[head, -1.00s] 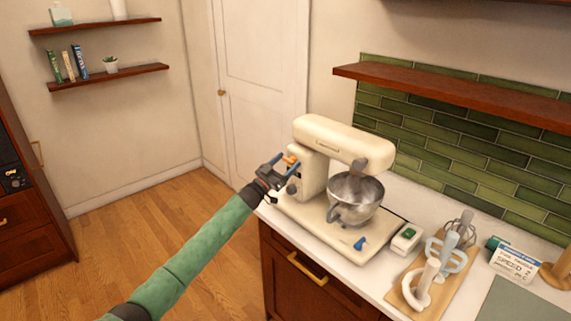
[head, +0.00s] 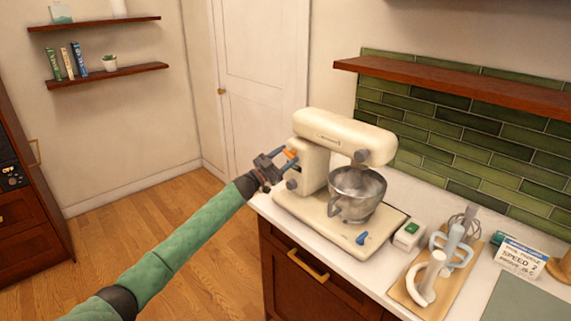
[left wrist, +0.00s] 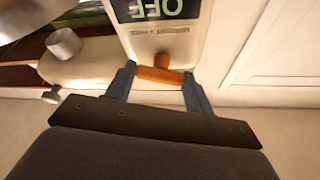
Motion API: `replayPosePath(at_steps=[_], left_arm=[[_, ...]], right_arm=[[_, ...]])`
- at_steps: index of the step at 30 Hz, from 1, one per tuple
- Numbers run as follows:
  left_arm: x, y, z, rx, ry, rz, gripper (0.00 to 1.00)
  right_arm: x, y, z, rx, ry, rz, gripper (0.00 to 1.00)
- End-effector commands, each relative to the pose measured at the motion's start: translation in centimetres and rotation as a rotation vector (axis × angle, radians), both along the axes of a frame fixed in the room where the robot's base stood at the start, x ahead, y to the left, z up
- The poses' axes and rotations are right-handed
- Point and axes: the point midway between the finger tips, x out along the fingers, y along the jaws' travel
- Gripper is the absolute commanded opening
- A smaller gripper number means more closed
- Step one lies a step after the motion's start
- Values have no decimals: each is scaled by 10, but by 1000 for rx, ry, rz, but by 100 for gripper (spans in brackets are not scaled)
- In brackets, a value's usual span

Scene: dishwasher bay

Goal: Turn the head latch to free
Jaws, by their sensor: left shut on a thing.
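The cream stand mixer (head: 345,135) stands on the counter in the head view, its head over the metal bowl (head: 357,195). The head latch is a small orange lever (head: 290,154) on the near left side of its column. My left gripper (head: 284,157) is shut on this lever. In the left wrist view the orange lever (left wrist: 160,74) spans between my two grey-blue fingertips, crosswise, its short stem against the cream housing. A dark panel (left wrist: 158,8) reading OFF, upside down, is beside it. My right gripper is in neither view.
A round grey knob (head: 292,184) sits just below the latch. Right of the mixer are a green-button box (head: 411,229) and a wooden board (head: 425,290) with attachments. A wooden shelf (head: 450,88) hangs above. The floor left of the counter is clear.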

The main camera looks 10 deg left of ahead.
Motion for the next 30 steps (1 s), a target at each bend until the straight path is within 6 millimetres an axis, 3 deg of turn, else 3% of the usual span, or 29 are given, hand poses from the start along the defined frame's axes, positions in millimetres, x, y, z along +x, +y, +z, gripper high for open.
replayPosePath(at_steps=[7, 18, 30], left_arm=[[1, 2, -2, 171, -134, 0, 30], [2, 3, 0, 451, -350, 1, 30], [2, 2, 3, 741, -574, -1, 30]], right_arm=[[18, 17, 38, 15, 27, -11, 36], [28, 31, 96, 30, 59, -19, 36], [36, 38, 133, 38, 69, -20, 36]])
